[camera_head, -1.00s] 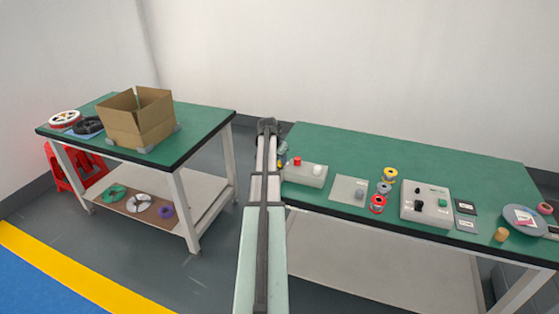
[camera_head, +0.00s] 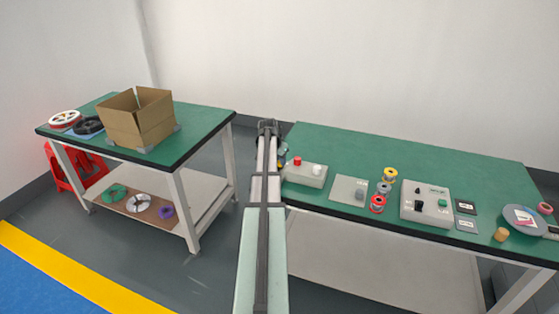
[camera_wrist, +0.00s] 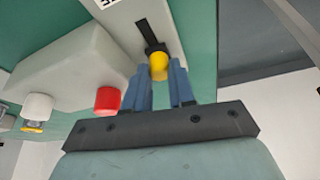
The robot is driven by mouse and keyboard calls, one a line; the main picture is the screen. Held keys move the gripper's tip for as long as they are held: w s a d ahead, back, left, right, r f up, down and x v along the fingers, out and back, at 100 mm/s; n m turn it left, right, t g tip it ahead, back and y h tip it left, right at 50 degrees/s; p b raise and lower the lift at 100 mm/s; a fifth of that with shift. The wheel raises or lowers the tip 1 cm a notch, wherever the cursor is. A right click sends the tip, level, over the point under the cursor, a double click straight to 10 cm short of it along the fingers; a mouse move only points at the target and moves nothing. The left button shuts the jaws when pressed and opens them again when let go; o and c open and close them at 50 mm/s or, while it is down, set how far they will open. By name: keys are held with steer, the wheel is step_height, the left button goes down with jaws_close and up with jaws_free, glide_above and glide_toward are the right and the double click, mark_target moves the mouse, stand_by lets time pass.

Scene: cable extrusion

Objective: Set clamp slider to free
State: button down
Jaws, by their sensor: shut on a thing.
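The clamp slider shows in the wrist view as a yellow knob (camera_wrist: 159,60) at the near end of a black slot (camera_wrist: 149,33) in a pale grey panel (camera_wrist: 118,18). My gripper (camera_wrist: 158,72) has its blue fingers on either side of the knob and is shut on it. The knob's sides are partly hidden by the fingertips. In the head view my own arm covers most of the clamp and the gripper. A lettered label at the wrist view's top edge is cut off and unreadable.
Beside the slider panel, a grey housing (camera_wrist: 75,57) carries a red button (camera_wrist: 107,100) and a white button (camera_wrist: 38,107), close left of my fingers. In the head view, several spools and a control box (camera_head: 426,203) stand farther right on the green table (camera_head: 420,160).

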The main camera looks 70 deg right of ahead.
steer(key=shift+a, duration=2.25)
steer(key=c, duration=1.3)
jaws_free()
steer(key=shift+a, duration=0.1)
steer(key=shift+o, duration=0.4)
steer(key=shift+r, duration=0.45)
steer(key=v, duration=1.3)
steer(key=shift+w, duration=0.1)
